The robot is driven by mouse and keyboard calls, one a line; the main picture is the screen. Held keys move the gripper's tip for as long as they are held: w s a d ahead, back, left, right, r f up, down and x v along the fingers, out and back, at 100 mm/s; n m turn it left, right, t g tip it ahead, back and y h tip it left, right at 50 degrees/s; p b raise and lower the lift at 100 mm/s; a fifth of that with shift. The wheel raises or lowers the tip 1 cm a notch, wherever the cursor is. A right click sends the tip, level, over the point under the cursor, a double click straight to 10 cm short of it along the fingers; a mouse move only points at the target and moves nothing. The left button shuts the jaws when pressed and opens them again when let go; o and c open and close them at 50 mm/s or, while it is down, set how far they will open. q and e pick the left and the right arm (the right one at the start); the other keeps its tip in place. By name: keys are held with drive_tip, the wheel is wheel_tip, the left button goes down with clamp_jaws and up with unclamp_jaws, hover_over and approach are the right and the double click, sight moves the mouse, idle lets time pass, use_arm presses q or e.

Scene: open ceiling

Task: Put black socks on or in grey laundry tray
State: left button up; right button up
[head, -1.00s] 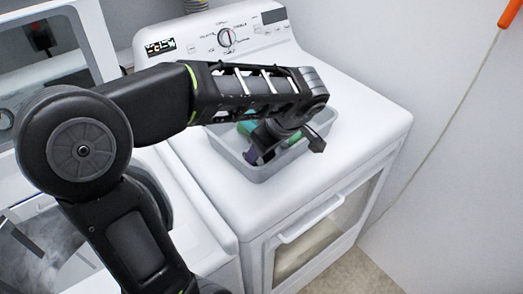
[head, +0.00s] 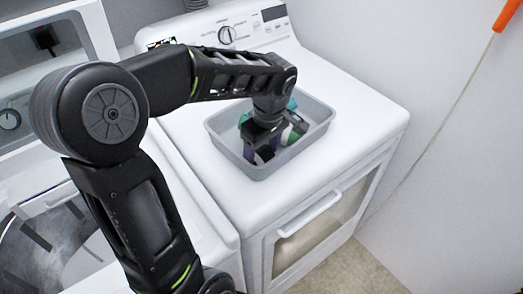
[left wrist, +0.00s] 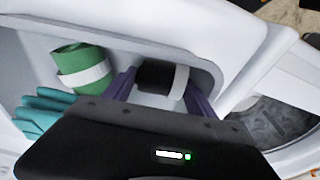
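The grey laundry tray (head: 318,112) sits on top of the white machine at the right. My left gripper (head: 258,153) reaches down into the near-left part of the tray. In the left wrist view, the black socks (left wrist: 157,77), a dark roll with a white band, lie between the gripper's purple fingers (left wrist: 160,88). Both fingers appear to touch the roll. The socks are inside the tray, close to its wall; whether they rest on its floor is hidden. My right gripper is not in view.
The tray also holds a green roll with a white band (left wrist: 82,68) and a teal glove-like item (left wrist: 40,110). A second white machine (head: 95,275) with a round drum opening stands at the left. The machine top right of the tray is clear.

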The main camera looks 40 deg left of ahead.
sight(266, 157)
use_arm(q)
wheel_tip(266, 157, up, 12)
drive_tip(key=d+p, duration=0.1)
drive_tip(key=shift+s+d, duration=0.15)
drive_tip(key=shift+d, duration=0.2)
idle(1.0)
